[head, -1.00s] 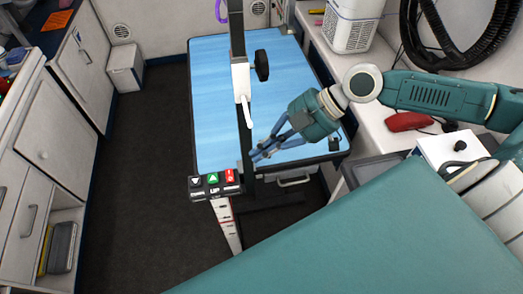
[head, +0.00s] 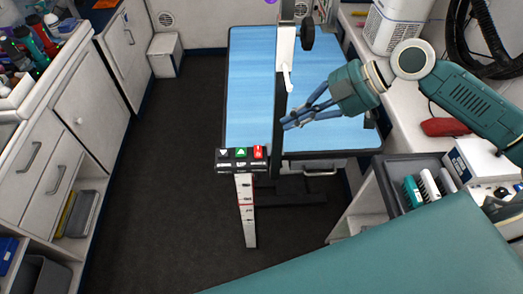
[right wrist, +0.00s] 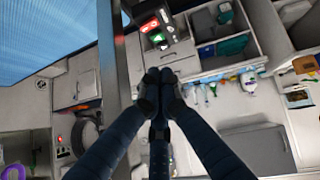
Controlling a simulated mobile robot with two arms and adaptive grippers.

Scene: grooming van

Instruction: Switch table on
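The grooming table (head: 255,90) has a blue top and a dark upright post (head: 280,105) at its near edge. A black control box (head: 243,167) at the near edge carries a dark button with a light arrow (head: 223,153), a green button (head: 241,153) and a red button (head: 259,152). The box's red and green buttons (right wrist: 154,31) also show in the right wrist view. My right gripper (head: 287,123) is up and right of the box, apart from it; its fingertips (right wrist: 160,76) are together, with nothing visible between them. My left gripper is out of view.
A ruler-like white strip (head: 246,212) hangs below the control box. A teal surface (head: 400,255) fills the near right. A grey tray (head: 395,170) with brushes stands right of the table. White cabinets (head: 75,125) line the left; the dark floor (head: 165,170) between is clear.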

